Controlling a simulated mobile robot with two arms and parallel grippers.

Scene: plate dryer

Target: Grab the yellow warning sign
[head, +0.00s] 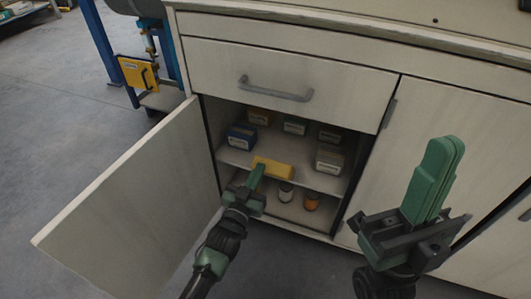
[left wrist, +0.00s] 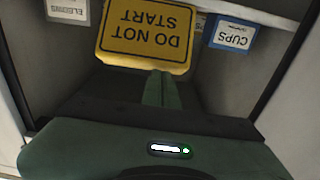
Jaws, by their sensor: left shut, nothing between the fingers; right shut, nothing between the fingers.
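The yellow warning sign (head: 275,168) lies on the shelf inside the open cabinet, near the shelf's front edge. In the left wrist view the sign (left wrist: 145,38) reads "DO NOT START" upside down. My left gripper (head: 257,170) is shut and empty, with its fingertips at the sign's near left side. In the left wrist view its green fingers (left wrist: 158,88) point at the sign's lower edge; I cannot tell whether they touch it. My right gripper (head: 444,155) is shut and empty, pointing up in front of the closed right cabinet door.
The open cabinet door (head: 135,195) stands left of my left arm. Labelled boxes, including a blue one (head: 241,136) and a white one (head: 329,158), stand on the shelf (head: 233,157). A white jar (head: 286,192) and an orange jar (head: 311,201) stand below.

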